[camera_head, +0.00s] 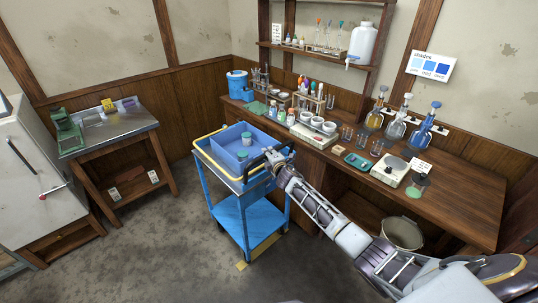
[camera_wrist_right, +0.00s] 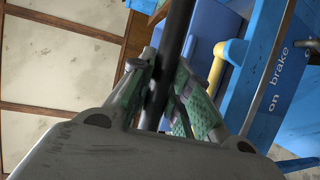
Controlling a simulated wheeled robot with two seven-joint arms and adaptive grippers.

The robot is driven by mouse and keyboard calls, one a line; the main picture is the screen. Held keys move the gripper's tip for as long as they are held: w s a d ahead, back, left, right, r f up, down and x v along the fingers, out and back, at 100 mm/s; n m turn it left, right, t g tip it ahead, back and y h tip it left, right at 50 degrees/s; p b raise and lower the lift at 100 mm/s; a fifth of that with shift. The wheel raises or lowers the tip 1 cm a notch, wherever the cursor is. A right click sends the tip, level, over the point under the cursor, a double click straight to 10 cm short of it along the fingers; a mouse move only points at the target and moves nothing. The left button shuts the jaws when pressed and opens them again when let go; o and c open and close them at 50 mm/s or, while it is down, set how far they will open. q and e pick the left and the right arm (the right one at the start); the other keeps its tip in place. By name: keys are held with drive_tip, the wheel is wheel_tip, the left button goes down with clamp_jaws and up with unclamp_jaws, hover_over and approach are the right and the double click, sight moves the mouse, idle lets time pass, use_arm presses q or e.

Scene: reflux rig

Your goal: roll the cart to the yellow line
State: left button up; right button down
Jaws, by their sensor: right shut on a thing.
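The blue cart (camera_head: 205,187) with yellow upper edges stands on the floor in front of the wooden bench. Its upper deck carries a blue bin with green-capped jars (camera_head: 246,138); its lower shelf (camera_head: 262,222) looks bare. My right gripper (camera_head: 270,160) is at the cart's near right end. In the right wrist view my right gripper (camera_wrist_right: 160,100) is shut around a dark bar (camera_wrist_right: 176,40), which looks like the cart's handle. Beside it is a blue panel lettered "on" and "brake" (camera_wrist_right: 278,85). My left gripper is out of view.
The wooden bench (camera_head: 455,205) with glassware and a scale runs along the right, close to the cart. A bucket (camera_head: 402,233) stands under it. A metal-topped side table (camera_head: 110,130) and a white cabinet (camera_head: 35,165) stand at left. The grey floor left of the cart is clear.

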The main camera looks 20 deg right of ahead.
drive_tip(key=shift+s+f, duration=0.1)
drive_tip(key=shift+s, duration=0.05)
drive_tip(key=c, duration=1.3)
unclamp_jaws()
drive_tip(key=shift+s+a+r, duration=0.1)
drive_tip(key=shift+s+r, duration=0.25)
drive_tip(key=shift+s, duration=1.6)
drive_tip(key=shift+s+a+r, duration=0.1)
drive_tip(key=shift+s+r, duration=0.3)
drive_tip(key=shift+s, duration=1.55)
drive_tip(key=shift+s+a+r, duration=0.1)
drive_tip(key=shift+s+r, duration=0.25)
drive_tip(key=shift+s, duration=1.6)
